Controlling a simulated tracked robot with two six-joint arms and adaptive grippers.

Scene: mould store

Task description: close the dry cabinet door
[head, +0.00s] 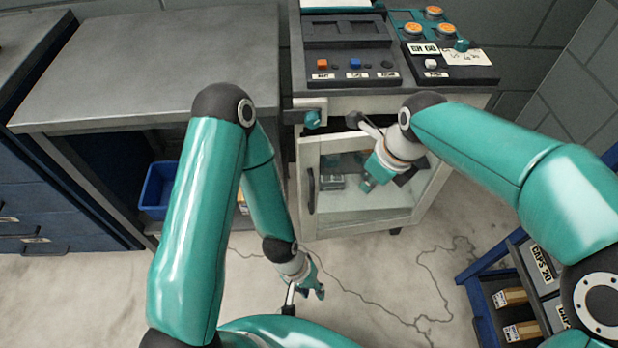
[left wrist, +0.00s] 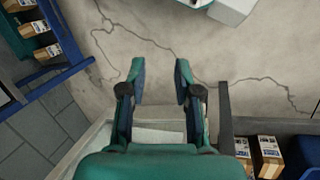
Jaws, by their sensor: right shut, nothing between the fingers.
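The dry cabinet (head: 470,99) is pale, under a control panel. Its glazed door (head: 306,226) has a pale frame and a dark handle (head: 311,190) at the left. A dark gap shows above the door's top edge, so it looks slightly ajar; the hinge side is partly behind my right arm. My right gripper (head: 369,184) is shut and empty at the door's glass; I cannot tell whether it touches. My left gripper (head: 316,289) is low before the door, above the floor. In the left wrist view it (left wrist: 160,78) is open and empty.
A grey bench (head: 160,60) stands left, with a blue bin (head: 157,188) below. A blue rack (head: 480,300) with small cartons stands at front right. A teal knob (head: 312,119) sits at the cabinet's upper left. Cracked floor (head: 400,275) before the door is clear.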

